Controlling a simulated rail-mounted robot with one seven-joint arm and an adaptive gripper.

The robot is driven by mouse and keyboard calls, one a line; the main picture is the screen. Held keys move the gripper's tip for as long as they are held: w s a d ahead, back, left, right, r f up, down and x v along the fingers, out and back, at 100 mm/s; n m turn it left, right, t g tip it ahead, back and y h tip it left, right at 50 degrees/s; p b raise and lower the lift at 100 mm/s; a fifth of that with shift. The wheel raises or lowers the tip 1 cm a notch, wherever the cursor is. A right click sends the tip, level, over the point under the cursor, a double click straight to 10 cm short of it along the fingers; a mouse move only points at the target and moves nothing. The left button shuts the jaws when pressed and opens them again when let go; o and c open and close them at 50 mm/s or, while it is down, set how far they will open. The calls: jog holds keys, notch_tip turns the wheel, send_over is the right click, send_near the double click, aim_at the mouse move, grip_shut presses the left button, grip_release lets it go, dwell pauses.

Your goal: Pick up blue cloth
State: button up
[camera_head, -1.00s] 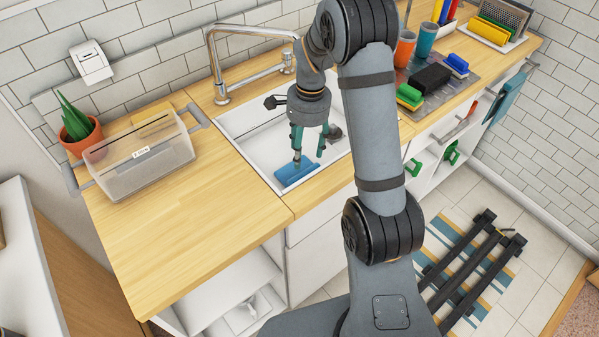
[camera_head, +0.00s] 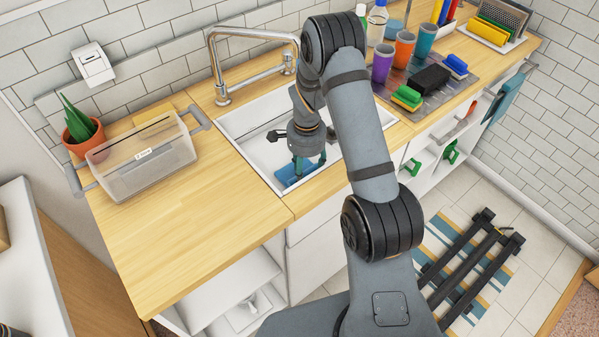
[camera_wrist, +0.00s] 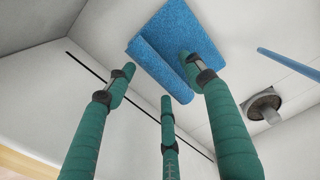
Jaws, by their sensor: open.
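The blue cloth (camera_head: 287,177) lies in the white sink, partly hidden by my gripper. In the wrist view the cloth (camera_wrist: 165,35) looks folded or rolled along one side, with a fuzzy surface. My gripper (camera_head: 308,163) is down in the sink, right beside the cloth.
The sink (camera_wrist: 215,20) has a round drain (camera_wrist: 262,103) and a thin blue strip (camera_wrist: 290,63) at the right. A faucet (camera_head: 215,60) stands behind the sink. A clear bin (camera_head: 145,165) is on the left counter. Cups (camera_head: 403,50) and sponges (camera_head: 408,97) are to the right.

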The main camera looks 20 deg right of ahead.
jog(key=c, duration=0.4)
jog(key=c, duration=0.9)
jog(key=shift+o, duration=0.2)
notch_tip(320, 180, up, 10)
jog(key=b, duration=0.1)
